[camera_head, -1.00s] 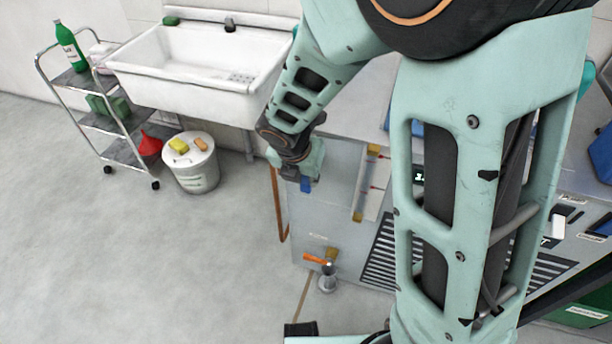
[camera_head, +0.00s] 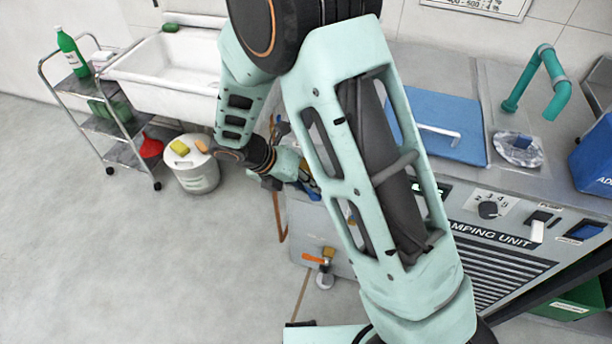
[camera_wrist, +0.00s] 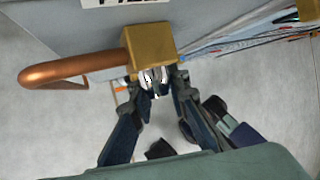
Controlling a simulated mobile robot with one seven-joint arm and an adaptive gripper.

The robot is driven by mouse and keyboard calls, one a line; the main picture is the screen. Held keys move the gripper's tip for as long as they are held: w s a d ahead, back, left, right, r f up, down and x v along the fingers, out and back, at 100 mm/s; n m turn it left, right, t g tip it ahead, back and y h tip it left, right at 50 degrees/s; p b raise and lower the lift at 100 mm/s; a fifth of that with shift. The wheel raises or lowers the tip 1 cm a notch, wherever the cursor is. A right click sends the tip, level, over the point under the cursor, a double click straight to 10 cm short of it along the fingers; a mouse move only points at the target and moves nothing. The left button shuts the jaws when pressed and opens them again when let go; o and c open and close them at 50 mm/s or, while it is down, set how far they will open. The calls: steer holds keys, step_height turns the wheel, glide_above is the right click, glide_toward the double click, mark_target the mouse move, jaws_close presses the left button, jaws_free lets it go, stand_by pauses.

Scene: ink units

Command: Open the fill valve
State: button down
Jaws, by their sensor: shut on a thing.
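The fill valve's brass body (camera_wrist: 150,44) sits at the top middle of the wrist view, with a copper pipe (camera_wrist: 60,70) running left. A partly cut-off label (camera_wrist: 118,3) is above it. My gripper (camera_wrist: 157,84) is just below the brass body, its fingers closed around a small metallic part at the valve. The fingers hide most of that part, so its angle cannot be told. In the head view my gripper (camera_head: 298,180) is at the left side of the grey pumping unit (camera_head: 345,240), with a little blue and yellow showing beside it.
A brass tap with an orange lever (camera_head: 313,258) is low on the unit's side. A white bucket (camera_head: 196,172), a trolley (camera_head: 110,110) and a sink (camera_head: 160,85) stand at left. A blue lid (camera_head: 440,125) and teal pipe (camera_head: 535,80) are on top. Floor at left is clear.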

steer(key=h, duration=0.1)
steer(key=h+p, duration=0.2)
steer(key=shift+s+d+r+n+g, duration=0.15)
steer(key=shift+d+r+n+g, duration=0.15)
steer(key=shift+g, duration=0.1)
steer(key=shift+d+h+p, duration=0.1)
steer(key=shift+h+p, duration=0.4)
steer(key=shift+h, duration=0.3)
steer(key=shift+r+n+h, duration=0.1)
steer(key=shift+n+h, duration=0.2)
steer(key=c, duration=1.8)
jaws_free()
steer(key=shift+c, duration=0.2)
steer(key=v, duration=1.2)
steer(key=shift+d+r, duration=0.1)
steer(key=shift+r, duration=0.05)
